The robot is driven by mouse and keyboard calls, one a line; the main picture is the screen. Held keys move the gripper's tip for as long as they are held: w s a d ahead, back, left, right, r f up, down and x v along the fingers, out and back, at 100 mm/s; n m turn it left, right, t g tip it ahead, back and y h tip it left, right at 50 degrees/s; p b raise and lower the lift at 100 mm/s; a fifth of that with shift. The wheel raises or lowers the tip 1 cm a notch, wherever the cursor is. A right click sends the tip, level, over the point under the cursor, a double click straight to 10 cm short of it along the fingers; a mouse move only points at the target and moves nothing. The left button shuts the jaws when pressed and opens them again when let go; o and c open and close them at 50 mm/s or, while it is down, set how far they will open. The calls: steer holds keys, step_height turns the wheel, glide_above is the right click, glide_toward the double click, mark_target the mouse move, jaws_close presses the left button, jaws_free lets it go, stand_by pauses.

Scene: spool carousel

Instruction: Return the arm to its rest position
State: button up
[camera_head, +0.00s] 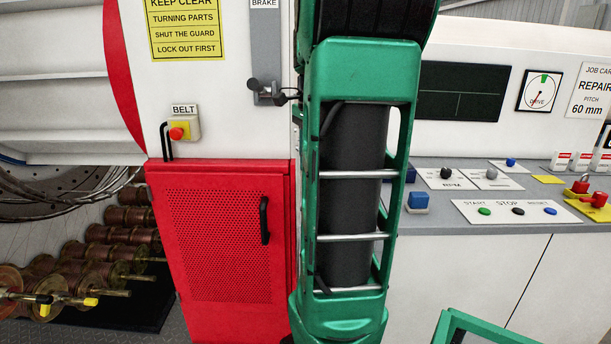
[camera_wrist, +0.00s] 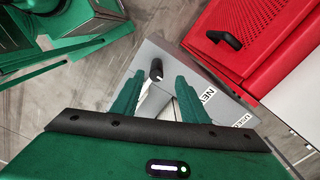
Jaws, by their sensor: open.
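My gripper (camera_wrist: 160,78) shows in the wrist view with its two green fingers apart and nothing held between them. Beyond the fingers is a light grey surface with a small black knob or handle (camera_wrist: 156,69), and labels reading NEW and what looks like USED at its right. I cannot tell how far the fingers are from it. In the head view my green arm (camera_head: 345,190) stands upright through the middle and hides part of the machine front. My gripper does not show there.
A red perforated guard door (camera_head: 220,235) with a black handle stands left of my arm, close by. A control desk (camera_head: 440,222) with buttons, knobs and red locks is at the right. Copper-coloured spools (camera_head: 105,235) lie low at the left. Grey floor (camera_wrist: 65,95) shows below my wrist.

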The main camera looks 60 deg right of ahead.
stand_by(0.6)
steer(key=s+a+f+n, duration=0.3)
steer(key=a+f+n, duration=0.1)
steer(key=a+n, duration=0.2)
steer(key=s+a+f+n, duration=0.3)
steer(key=a+n, duration=0.3)
steer(key=a, duration=0.3)
steer(key=s+a+f+n, duration=0.3)
steer(key=a+f+n, duration=0.2)
steer(key=a+n, duration=0.1)
steer(key=shift+s+a+f, duration=0.25)
steer(key=shift+a+f, duration=0.15)
steer(key=shift+a, duration=0.4)
